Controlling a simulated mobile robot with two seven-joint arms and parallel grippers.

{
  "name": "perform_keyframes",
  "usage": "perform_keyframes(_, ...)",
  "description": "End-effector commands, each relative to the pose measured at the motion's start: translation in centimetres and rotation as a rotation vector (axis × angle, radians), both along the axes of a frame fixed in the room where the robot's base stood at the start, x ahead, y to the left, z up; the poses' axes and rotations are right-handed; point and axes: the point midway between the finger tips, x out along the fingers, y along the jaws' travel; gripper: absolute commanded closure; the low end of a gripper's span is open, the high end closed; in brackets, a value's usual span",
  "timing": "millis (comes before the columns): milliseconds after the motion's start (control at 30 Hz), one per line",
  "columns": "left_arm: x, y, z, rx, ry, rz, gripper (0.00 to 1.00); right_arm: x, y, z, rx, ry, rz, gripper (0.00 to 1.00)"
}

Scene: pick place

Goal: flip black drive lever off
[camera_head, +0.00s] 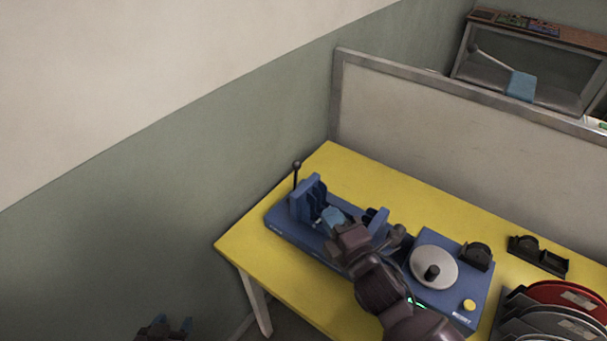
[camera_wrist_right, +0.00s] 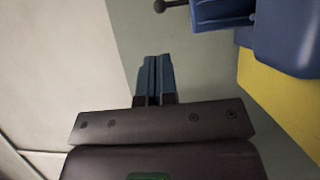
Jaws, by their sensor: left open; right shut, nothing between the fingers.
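A black lever (camera_head: 296,172) with a ball knob stands roughly upright at the far left end of the blue machine (camera_head: 285,228) on the yellow table. In the right wrist view, the black lever (camera_wrist_right: 160,6) shows at the top edge, beside blue machine parts. My right gripper (camera_head: 331,216) is over the machine, to the right of the lever and apart from it. Its blue fingers (camera_wrist_right: 153,75) are shut together and empty. My left gripper (camera_head: 173,325) is open at the bottom left, low and away from the table; its arm is mostly out of view.
A blue unit with a grey disc (camera_head: 421,263) and a yellow button (camera_head: 468,305) stands to the right. Beyond it are a black holder (camera_head: 538,257) and a rack of red and grey discs (camera_head: 567,295). A grey-framed panel (camera_head: 440,135) stands behind the yellow table (camera_head: 320,287).

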Motion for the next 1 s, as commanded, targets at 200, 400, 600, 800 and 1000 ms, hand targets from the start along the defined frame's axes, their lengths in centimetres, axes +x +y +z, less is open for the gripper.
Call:
perform_keyframes(200, 0.5, -0.1, 0.6, 0.0, -0.013, -0.002, 0.49, 3.0, 1.5, 0.2, 0.003, -0.001, 0.001, 1.0)
perform_keyframes(400, 0.7, -0.1, 0.9, 0.0, -0.019, -0.004, 0.49, 6.2, 3.1, 0.4, 0.001, -0.002, 0.0, 1.0)
perform_keyframes(600, 0.7, -0.1, 1.0, 0.0, -0.019, -0.004, 0.49, 9.2, 4.6, 0.4, 0.002, 0.0, 0.0, 1.0)
perform_keyframes(800, 0.7, -0.1, 1.0, 0.0, -0.019, -0.004, 0.49, 11.2, 5.6, 0.4, 0.001, 0.0, 0.0, 1.0)
perform_keyframes(1000, 0.4, -0.1, 0.8, 0.0, -0.013, -0.002, 0.49, 11.9, 5.9, 0.4, 0.001, 0.0, 0.0, 1.0)
